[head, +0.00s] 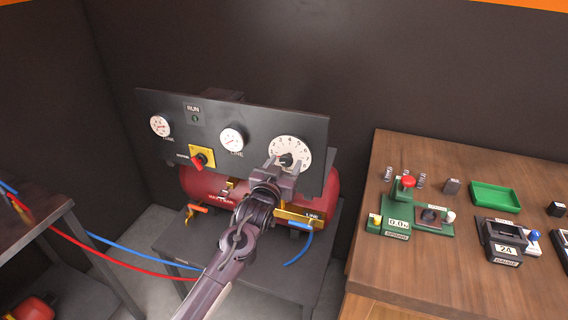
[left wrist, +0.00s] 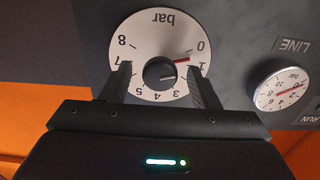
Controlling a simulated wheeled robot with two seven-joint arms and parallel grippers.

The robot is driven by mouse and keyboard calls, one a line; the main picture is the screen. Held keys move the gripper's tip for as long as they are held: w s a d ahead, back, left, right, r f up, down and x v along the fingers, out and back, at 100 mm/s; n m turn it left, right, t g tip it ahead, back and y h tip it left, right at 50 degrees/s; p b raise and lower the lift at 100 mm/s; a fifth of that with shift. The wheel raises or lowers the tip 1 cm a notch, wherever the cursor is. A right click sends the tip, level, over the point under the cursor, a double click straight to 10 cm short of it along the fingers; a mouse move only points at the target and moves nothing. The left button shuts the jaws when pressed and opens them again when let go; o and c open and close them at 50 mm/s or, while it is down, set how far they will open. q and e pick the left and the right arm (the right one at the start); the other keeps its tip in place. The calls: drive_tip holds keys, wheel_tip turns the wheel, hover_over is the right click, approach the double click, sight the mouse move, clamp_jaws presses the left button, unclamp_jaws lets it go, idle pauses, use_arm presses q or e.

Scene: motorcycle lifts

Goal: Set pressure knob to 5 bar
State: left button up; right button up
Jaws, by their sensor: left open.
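The pressure knob (left wrist: 159,73) is a small black knob at the centre of a white round dial (left wrist: 143,35) marked in bar from 0 to 8. The dial appears upside down in the left wrist view. A red needle on it points between 0 and 1. In the head view the dial (head: 297,145) is on the right of the black panel. My left gripper (left wrist: 159,67) is open, with one finger on each side of the knob; contact cannot be told. My right gripper is not in view.
A wooden bench (head: 430,275) with devices stands at right; hoses (head: 90,255) run left.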

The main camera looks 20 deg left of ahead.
use_arm(q)
drive_tip(key=shift+c, duration=0.3)
drive_tip(key=c, duration=0.9)
